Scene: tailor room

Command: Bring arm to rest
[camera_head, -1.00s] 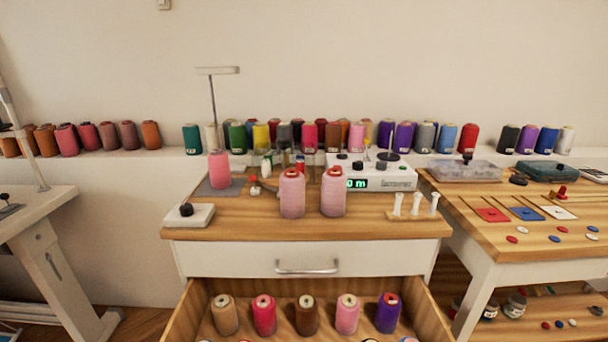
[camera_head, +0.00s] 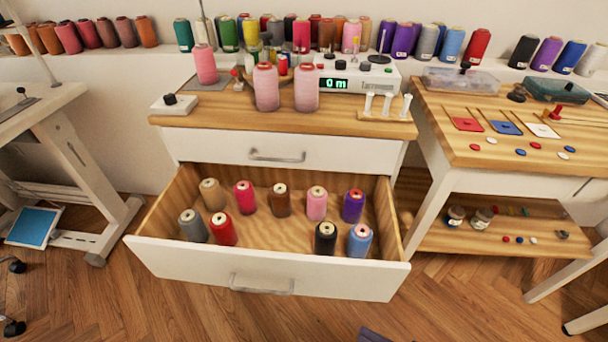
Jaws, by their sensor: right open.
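Only a small dark piece of my right gripper (camera_head: 375,335) shows, at the bottom edge of the head view, over the floor in front of the open drawer. It is open and clear of the drawer; most of it is cut off by the frame. No thing is visible in it. My left gripper and arm are not in view.
The lower drawer (camera_head: 200,252) stands pulled out, with several thread spools inside. Two pink cones stand on the wooden cabinet top (camera_head: 225,118) above it. A side table (camera_head: 450,140) with buttons is at right. The wooden floor (camera_head: 200,315) in front is clear.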

